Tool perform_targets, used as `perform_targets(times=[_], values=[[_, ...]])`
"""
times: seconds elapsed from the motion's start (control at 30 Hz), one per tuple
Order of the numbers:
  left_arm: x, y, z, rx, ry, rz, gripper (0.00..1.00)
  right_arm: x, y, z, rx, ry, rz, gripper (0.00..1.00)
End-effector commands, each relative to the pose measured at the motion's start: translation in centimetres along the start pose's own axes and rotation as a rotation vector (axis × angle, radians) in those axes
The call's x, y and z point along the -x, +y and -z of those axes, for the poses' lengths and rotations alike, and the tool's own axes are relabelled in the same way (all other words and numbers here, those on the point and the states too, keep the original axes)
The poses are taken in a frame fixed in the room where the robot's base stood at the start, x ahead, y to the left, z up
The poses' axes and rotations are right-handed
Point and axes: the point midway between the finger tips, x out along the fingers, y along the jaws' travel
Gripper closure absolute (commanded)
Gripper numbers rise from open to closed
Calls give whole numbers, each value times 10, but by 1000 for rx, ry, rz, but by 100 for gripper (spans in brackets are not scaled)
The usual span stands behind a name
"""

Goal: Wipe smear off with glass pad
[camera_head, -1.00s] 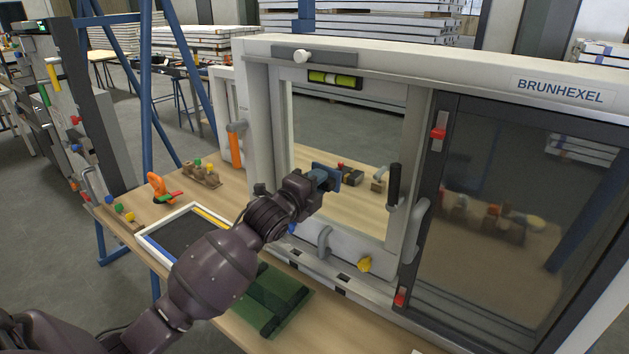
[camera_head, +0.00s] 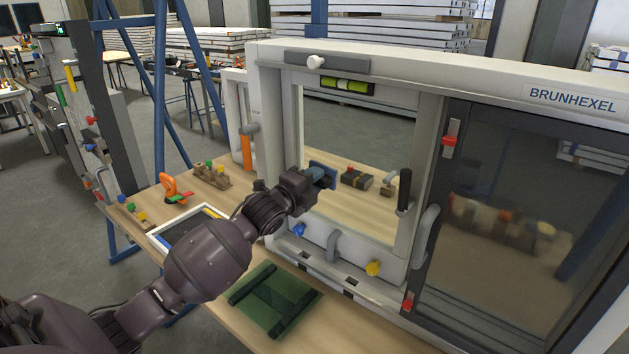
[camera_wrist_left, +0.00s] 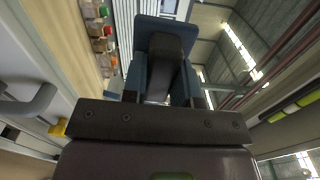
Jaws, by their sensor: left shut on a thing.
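My left gripper (camera_head: 314,182) is shut on the blue glass pad (camera_head: 323,170), in front of the left pane opening of the white frame (camera_head: 265,130). The pad stands upright; I cannot tell whether it touches the glass. In the left wrist view the blue pad (camera_wrist_left: 142,72) with a dark grip block fills the upper middle, beyond the gripper's dark bar. The clear pane (camera_head: 352,135) shows the hall and table behind it. No smear can be made out; the pad and gripper cover part of the pane. My right gripper is not in view.
A dark sliding pane (camera_head: 530,210) fills the frame's right side. A black handle (camera_head: 404,190), a grey handle (camera_head: 333,246), a blue knob (camera_head: 299,229) and a yellow knob (camera_head: 373,268) stick out. A green mat (camera_head: 275,298) and a white-rimmed tray (camera_head: 160,243) lie on the table.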

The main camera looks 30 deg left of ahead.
Motion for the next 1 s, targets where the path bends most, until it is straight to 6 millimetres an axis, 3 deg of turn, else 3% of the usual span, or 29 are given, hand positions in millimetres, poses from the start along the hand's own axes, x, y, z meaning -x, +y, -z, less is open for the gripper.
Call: perform_targets(times=[0.7,1.0], values=[[54,-2,0,0,-1,1,95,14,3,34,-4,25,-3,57],[60,0,0,0,0,1,95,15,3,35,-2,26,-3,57]])
